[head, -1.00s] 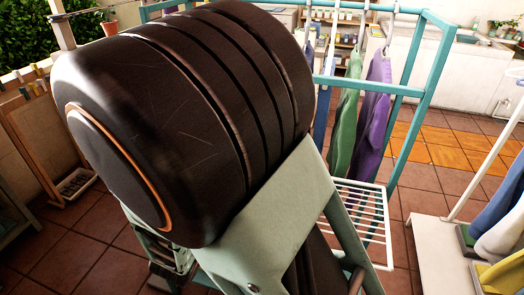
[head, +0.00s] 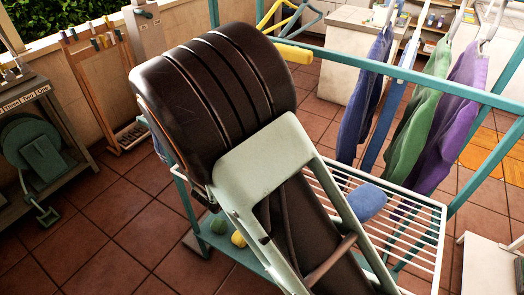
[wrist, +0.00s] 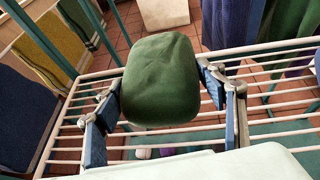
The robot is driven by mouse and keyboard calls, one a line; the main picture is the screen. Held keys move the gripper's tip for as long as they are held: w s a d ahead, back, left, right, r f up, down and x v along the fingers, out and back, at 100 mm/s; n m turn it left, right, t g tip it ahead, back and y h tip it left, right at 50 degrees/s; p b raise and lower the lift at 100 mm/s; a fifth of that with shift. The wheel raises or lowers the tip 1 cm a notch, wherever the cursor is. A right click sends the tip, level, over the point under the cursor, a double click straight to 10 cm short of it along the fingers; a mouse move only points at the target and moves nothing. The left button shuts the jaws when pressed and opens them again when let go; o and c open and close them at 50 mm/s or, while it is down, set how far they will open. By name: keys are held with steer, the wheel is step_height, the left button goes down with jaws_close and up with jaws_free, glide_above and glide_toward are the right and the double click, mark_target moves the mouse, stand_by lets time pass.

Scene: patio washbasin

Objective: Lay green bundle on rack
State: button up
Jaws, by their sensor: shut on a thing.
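The green bundle (wrist: 160,78) is a rounded dark-green roll in the wrist view. My gripper (wrist: 163,108) is shut on it, with one blue-padded finger at each side. The rack (wrist: 70,142) is a shelf of white bars, and the bundle shows over it; I cannot tell whether the two touch. In the head view the rack (head: 420,232) shows to the right of my arm. A blue bundle (head: 367,202) lies on its bars. My arm hides my gripper and the green bundle in the head view.
Blue, green (head: 420,115) and purple (head: 462,112) cloths hang beyond the rack. A teal frame rail (head: 400,75) crosses above it. A yellow roll (head: 293,53) is by the rail. Small green (head: 218,226) and yellow (head: 238,239) rolls sit lower down. Rack bars near the blue bundle are bare.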

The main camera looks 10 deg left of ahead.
steer(key=w+a+f, duration=0.1)
steer(key=f, duration=0.1)
steer(key=w+a+f, duration=0.1)
steer(key=w+f, duration=0.1)
steer(key=w+a+f, duration=0.1)
steer(key=f, duration=0.1)
steer(key=shift+w+a+f, duration=0.15)
steer(key=shift+a+f, duration=0.05)
steer(key=shift+a, duration=0.2)
steer(key=shift+f, duration=1.4)
steer(key=shift+f, duration=0.1)
steer(key=shift+f+b, duration=0.15)
steer(key=shift+b, duration=0.2)
steer(key=o, duration=1.2)
